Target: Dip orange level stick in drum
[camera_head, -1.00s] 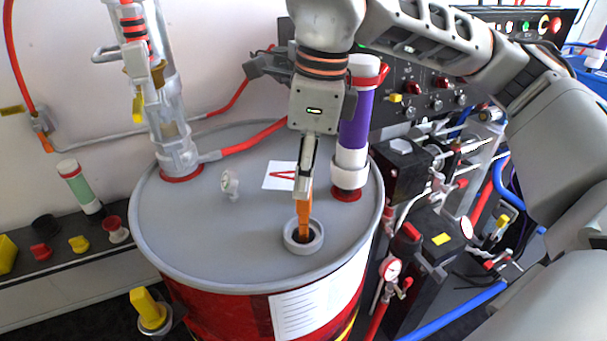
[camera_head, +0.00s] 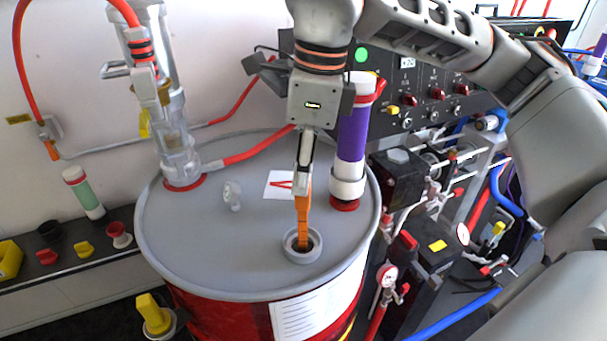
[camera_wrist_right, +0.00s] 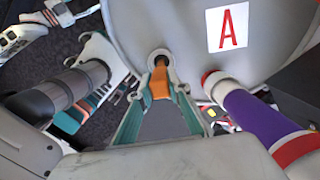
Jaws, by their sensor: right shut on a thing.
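The orange level stick (camera_head: 303,212) stands nearly upright over the drum (camera_head: 225,255), a red barrel with a grey lid labelled "A". Its lower end is inside the round grey collar opening (camera_head: 290,245) in the lid; how deep it reaches is hidden. My right gripper (camera_head: 303,188) is shut on the stick's upper part, above the lid. In the right wrist view the orange stick (camera_wrist_right: 159,87) runs from between the fingers into the opening (camera_wrist_right: 153,57). My left gripper is not in view.
A purple and white tube (camera_head: 352,135) stands on the lid right of my gripper. A clear pump column (camera_head: 176,120) with a red hose stands at the left. A small grey valve (camera_head: 232,195) sits between. Black control panels (camera_head: 425,85) and gauges crowd the right.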

